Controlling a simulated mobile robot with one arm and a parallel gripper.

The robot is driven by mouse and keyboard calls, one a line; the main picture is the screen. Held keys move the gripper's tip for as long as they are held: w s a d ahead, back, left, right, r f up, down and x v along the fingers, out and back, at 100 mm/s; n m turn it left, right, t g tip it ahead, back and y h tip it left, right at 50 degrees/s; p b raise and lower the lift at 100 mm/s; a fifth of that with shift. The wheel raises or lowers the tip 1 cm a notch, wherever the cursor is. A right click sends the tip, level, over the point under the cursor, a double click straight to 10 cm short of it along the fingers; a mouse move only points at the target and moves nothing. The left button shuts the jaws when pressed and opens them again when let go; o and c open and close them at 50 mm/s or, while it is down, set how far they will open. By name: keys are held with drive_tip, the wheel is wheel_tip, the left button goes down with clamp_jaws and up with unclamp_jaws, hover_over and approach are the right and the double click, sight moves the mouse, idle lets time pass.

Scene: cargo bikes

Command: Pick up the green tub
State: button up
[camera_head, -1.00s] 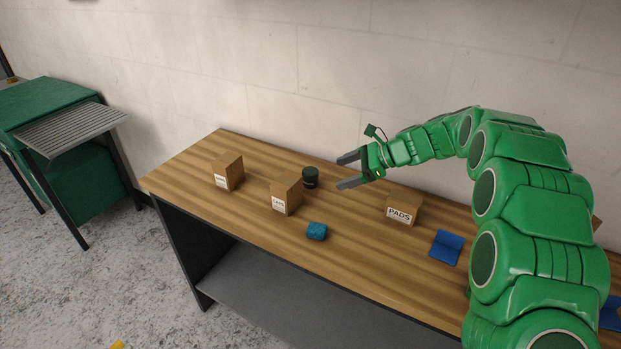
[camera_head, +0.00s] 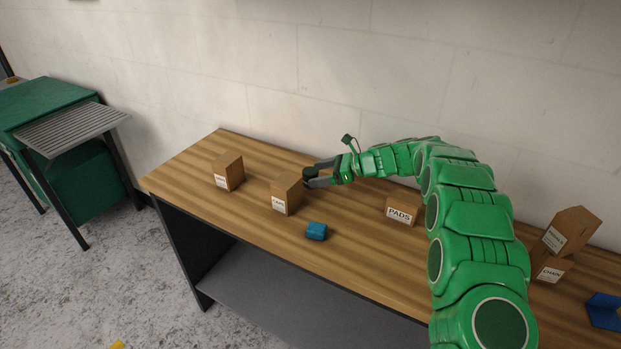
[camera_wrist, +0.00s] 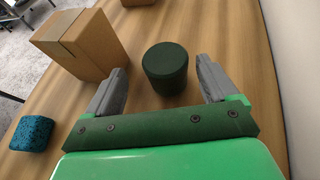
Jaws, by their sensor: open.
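The green tub (camera_wrist: 165,68) is a small dark green cylinder standing upright on the wooden bench. In the wrist view it stands just ahead of and between the two grey fingers, with gaps on both sides. In the head view the tub (camera_head: 309,172) is partly hidden behind the fingers. My gripper (camera_head: 316,175) is open and low over the bench. In the wrist view my gripper (camera_wrist: 162,82) holds nothing.
A cardboard box (camera_head: 286,193) stands close to the left finger; the wrist view also shows this box (camera_wrist: 85,42). A blue-teal bundle (camera_head: 317,231) lies nearer the front edge. A PADS box (camera_head: 403,209) stands to the right. The wall (camera_head: 400,80) runs behind the bench.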

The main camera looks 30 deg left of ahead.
sight(306, 174)
drive_tip(key=shift+w+x, duration=0.2)
drive_tip(key=shift+x, duration=1.1)
drive_tip(key=shift+w+x, duration=0.15)
drive_tip(key=shift+x, duration=1.15)
drive_tip(key=shift+a+r, duration=0.15)
drive_tip(key=shift+a, duration=0.05)
drive_tip(key=c, duration=1.2)
drive_tip(key=shift+o, duration=0.2)
drive_tip(key=shift+r, duration=0.1)
